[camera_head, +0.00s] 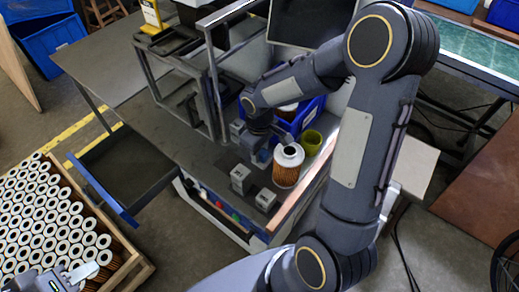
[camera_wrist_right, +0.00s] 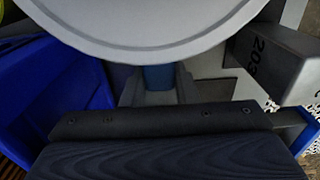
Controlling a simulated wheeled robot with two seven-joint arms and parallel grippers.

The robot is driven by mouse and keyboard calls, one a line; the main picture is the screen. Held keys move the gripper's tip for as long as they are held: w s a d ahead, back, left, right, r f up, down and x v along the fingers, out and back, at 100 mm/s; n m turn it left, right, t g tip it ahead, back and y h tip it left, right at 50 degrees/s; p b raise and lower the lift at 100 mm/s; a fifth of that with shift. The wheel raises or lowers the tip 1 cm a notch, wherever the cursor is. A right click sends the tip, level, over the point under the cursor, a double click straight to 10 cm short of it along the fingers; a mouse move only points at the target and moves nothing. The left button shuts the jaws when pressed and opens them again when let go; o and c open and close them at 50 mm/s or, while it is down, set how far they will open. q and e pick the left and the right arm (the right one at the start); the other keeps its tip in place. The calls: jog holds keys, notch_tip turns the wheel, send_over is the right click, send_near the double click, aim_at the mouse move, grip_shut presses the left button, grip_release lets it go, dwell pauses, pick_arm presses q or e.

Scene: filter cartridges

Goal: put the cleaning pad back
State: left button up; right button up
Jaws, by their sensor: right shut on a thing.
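My right gripper (camera_head: 262,152) is low over the workbench, just left of a filter cartridge (camera_head: 287,172) with a white cap and orange-brown pleats. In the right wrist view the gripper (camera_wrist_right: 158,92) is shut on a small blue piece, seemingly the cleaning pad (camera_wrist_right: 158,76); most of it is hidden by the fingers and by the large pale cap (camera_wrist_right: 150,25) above. Whether the pad touches the cartridge or bench cannot be told. My left gripper (camera_head: 78,277) is at the bottom left, by the crate of cartridges; its opening is unclear.
A blue bin (camera_head: 313,112) and a yellow-green cup (camera_head: 311,143) stand behind the cartridge. Grey blocks (camera_head: 241,178) sit in front on the bench (camera_head: 180,130). An open blue-fronted drawer (camera_head: 125,175) juts out left, near the wooden cartridge crate (camera_head: 130,270). A monitor stands behind.

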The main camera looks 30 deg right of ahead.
jog(key=o, duration=1)
jog(key=shift+c, duration=0.2)
notch_tip(320, 180, up, 11)
jog(key=s+a+r+m+t+y, duration=0.2)
jog(key=s+m, duration=0.1)
jog(key=s, duration=0.5)
jog(key=s+a+r+m+t+y, duration=0.1)
jog(key=s+a+r+m+t, duration=0.1)
jog(key=s, duration=0.7)
jog(key=shift+a+r+m+t+y, duration=0.2)
jog(key=shift+m+t+y, duration=0.2)
jog(key=shift+m+t, duration=0.35)
jog(key=shift+s, duration=0.1)
